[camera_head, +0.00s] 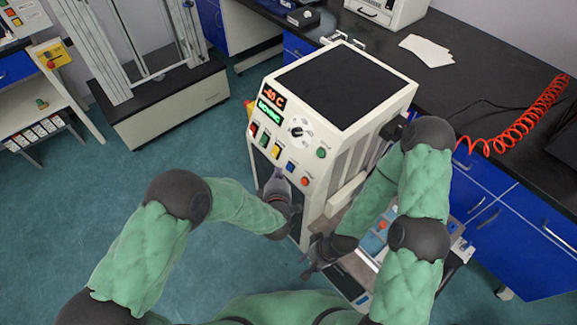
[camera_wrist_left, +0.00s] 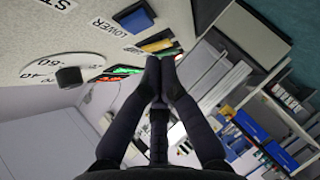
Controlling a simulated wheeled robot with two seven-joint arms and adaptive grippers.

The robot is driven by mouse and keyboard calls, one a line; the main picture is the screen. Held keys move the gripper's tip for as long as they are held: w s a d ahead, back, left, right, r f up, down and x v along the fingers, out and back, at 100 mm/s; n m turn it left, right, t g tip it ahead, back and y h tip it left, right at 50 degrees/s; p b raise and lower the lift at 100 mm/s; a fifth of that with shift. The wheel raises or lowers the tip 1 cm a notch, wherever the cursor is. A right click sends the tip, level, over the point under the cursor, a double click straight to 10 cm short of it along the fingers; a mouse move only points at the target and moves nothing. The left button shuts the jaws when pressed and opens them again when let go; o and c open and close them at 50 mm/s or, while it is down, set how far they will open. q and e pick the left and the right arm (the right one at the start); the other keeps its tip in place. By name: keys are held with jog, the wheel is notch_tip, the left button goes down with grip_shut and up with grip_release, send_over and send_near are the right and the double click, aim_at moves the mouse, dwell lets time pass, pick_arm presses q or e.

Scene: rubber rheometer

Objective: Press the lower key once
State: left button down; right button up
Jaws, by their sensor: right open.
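The lower key is the dark blue key (camera_head: 290,167) on the sloped front panel of the cream machine (camera_head: 340,140). In the left wrist view the blue key (camera_wrist_left: 135,17) sits beside the printed word LOWER. My left gripper (camera_head: 277,176) is in front of the panel, just below the key row. In the wrist view its fingertips (camera_wrist_left: 160,66) are together and empty, close to the yellow key (camera_wrist_left: 157,43) and a little off the blue one. Contact with the panel cannot be told. My right gripper (camera_head: 310,258) is open and empty, lower down by the machine's front.
The key row also holds red (camera_head: 254,130), green (camera_head: 264,140), yellow (camera_head: 276,152) and orange-red (camera_head: 305,182) keys. A dial (camera_head: 298,131) and lit displays (camera_head: 270,103) are above. A dark bench (camera_head: 470,90) with a red coiled hose (camera_head: 520,125) stands behind right.

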pick_arm(q)
jog(key=shift+s+a+r+p, duration=0.35)
jog(key=shift+s+a+r, duration=0.1)
jog(key=shift+a, duration=0.15)
jog(key=shift+s+a+r+p, duration=0.3)
jog(key=shift+s+a, duration=0.1)
jog(key=shift+a, duration=0.15)
